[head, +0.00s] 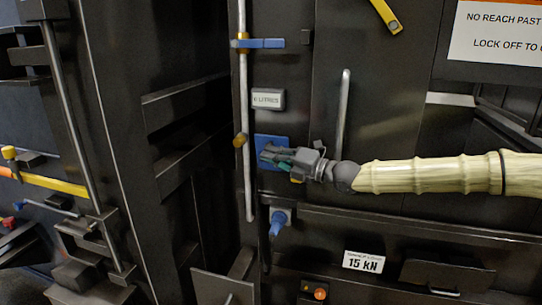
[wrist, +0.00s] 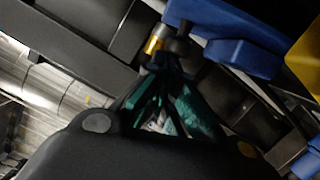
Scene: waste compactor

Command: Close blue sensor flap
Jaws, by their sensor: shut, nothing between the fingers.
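The blue sensor flap (head: 271,141) appears as a small blue plate on the dark machine front in the head view, mostly covered by my gripper. In the wrist view, a blue part (wrist: 215,14) and a blue block (wrist: 243,59) show just beyond and beside the fingertips; I cannot tell which of them belongs to the flap. My gripper (head: 265,155) is shut and empty, its fingertips in front of the blue plate. They also show in the wrist view (wrist: 166,62). I cannot tell whether they touch it, or how far open the flap is.
A vertical rod (head: 243,110) with a blue lever (head: 262,43) and a brass collar stands just left of my gripper. A blue knob (head: 277,222) sits below. A vertical grey handle (head: 343,112) is above my wrist. A ledge (head: 400,222) runs beneath my arm.

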